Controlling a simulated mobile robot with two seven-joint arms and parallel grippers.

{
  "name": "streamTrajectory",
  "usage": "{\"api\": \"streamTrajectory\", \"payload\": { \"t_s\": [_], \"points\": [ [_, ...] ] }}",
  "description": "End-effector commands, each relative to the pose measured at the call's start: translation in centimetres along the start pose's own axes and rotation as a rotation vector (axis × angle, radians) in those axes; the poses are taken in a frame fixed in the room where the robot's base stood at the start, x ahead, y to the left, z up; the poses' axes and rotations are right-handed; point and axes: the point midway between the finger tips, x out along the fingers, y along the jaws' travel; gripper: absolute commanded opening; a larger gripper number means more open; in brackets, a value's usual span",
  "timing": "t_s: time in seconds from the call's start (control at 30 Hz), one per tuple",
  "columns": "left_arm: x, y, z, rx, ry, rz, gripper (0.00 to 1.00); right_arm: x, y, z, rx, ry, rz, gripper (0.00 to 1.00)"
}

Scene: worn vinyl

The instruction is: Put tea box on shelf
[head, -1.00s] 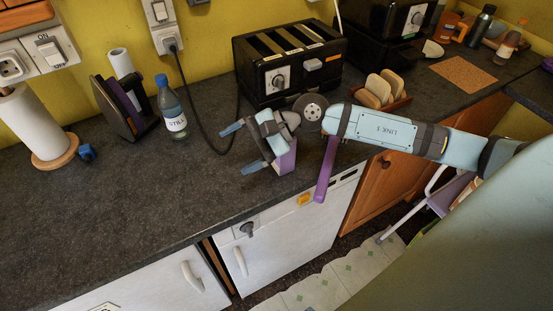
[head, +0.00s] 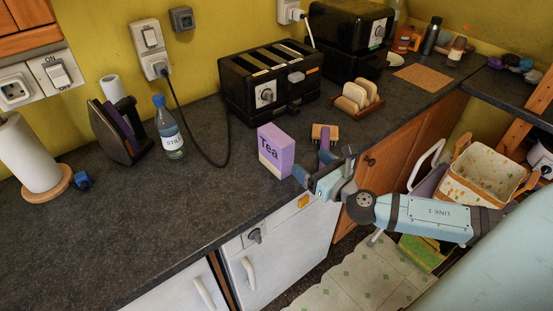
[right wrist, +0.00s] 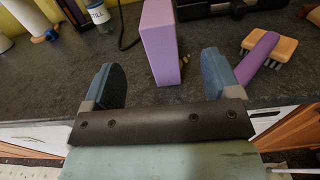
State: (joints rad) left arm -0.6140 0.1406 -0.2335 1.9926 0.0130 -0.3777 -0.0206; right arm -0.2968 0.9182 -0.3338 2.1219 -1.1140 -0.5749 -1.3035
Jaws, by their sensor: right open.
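The tea box (head: 272,152), purple with a paler front marked "Tea", stands upright on the dark worktop near its front edge. In the right wrist view the tea box (right wrist: 160,45) is ahead, in line with the gap between the fingers. My right gripper (head: 322,166) is open and empty, at the counter's front edge, just right of the box and apart from it. Both its fingers show in the right wrist view (right wrist: 158,68). My left gripper is out of view. I cannot make out a clear shelf.
A brush (head: 325,137) with a purple handle lies close right of the box. A black toaster (head: 270,82) stands behind, with a toast rack (head: 357,97) to its right. The worktop's front left is clear.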

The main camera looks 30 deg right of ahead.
Motion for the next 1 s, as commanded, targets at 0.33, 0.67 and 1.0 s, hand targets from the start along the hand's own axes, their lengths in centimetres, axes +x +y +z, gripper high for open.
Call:
{"api": "streamTrajectory", "payload": {
  "t_s": [0.33,0.67,1.0],
  "points": [
    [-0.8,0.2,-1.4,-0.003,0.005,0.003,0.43,6.0,0.1,0.3,-0.001,-0.004,0.002,0.83],
    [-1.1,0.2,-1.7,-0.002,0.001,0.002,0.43,8.6,0.3,0.5,-0.001,-0.003,0.004,0.83],
    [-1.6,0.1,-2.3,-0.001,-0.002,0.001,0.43,12.6,0.5,0.4,-0.002,-0.001,0.005,0.83]
  ]
}}
